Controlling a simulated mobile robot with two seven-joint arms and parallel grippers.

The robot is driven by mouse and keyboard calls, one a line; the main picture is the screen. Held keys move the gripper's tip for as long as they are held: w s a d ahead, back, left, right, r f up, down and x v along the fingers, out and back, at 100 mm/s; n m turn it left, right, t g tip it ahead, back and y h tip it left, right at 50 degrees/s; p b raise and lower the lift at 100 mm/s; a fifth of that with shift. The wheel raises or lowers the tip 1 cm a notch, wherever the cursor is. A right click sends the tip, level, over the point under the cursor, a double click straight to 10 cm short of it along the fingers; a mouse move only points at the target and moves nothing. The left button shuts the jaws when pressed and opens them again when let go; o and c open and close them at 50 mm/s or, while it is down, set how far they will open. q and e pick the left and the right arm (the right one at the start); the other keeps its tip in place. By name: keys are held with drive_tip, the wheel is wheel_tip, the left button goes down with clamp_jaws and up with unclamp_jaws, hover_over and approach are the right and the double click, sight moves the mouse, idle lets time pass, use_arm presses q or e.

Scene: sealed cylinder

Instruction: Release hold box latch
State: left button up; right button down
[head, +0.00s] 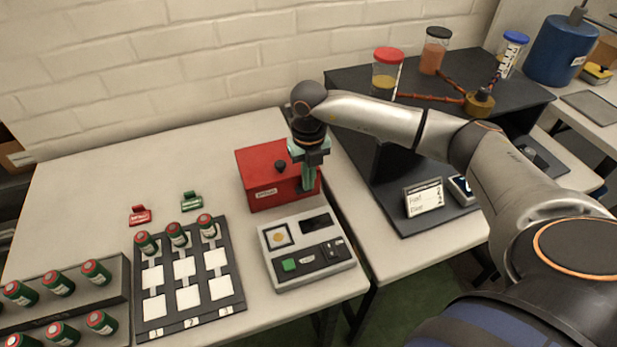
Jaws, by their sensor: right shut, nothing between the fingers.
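A red box (262,178) with a white label and a black knob (281,166) stands on the white table, in front of the brick wall. It looks like the hold box. My right gripper (308,189) points down at the box's right side, with its fingers together and nothing between them. The fingers overlap the box's right edge in the picture; I cannot tell whether they touch it. The latch cannot be made out and may be hidden behind the gripper. My left gripper is not in view.
A grey device (305,252) with a green button stands in front of the box. Left are a black board (189,317) with white squares, several green-red cylinders, a red tag (140,215) and a green tag (192,201). A dark stand (391,213) with jars is right.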

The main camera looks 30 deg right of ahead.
drive_tip(key=shift+s+d+f+y+b, duration=0.1)
drive_tip(key=shift+d+y+b, duration=0.1)
drive_tip(key=shift+y+b, duration=0.25)
drive_tip(key=shift+d+f+y+b, duration=0.15)
drive_tip(key=shift+y+b, duration=0.15)
drive_tip(key=shift+y, duration=0.25)
drive_tip(key=y+b, duration=0.1)
drive_tip(key=d+f+t+y+b, duration=0.1)
drive_tip(key=y+b, duration=0.1)
drive_tip(key=shift+s+d+f+y, duration=0.1)
drive_tip(key=shift+s+y, duration=0.05)
drive_tip(key=shift+y, duration=0.15)
drive_tip(key=shift+d+f+t+y+b, duration=0.15)
drive_tip(key=shift+t+y+b, duration=0.25)
drive_tip(key=shift+y+b, duration=0.4)
drive_tip(key=shift+d, duration=0.1)
drive_tip(key=shift+s+d+f, duration=0.1)
drive_tip(key=shift+f, duration=0.15)
drive_tip(key=shift+d+f, duration=0.1)
drive_tip(key=shift+f, duration=0.4)
drive_tip(key=shift+f+p, duration=0.25)
drive_tip(key=shift+p, duration=0.05)
drive_tip(key=shift+r, duration=0.1)
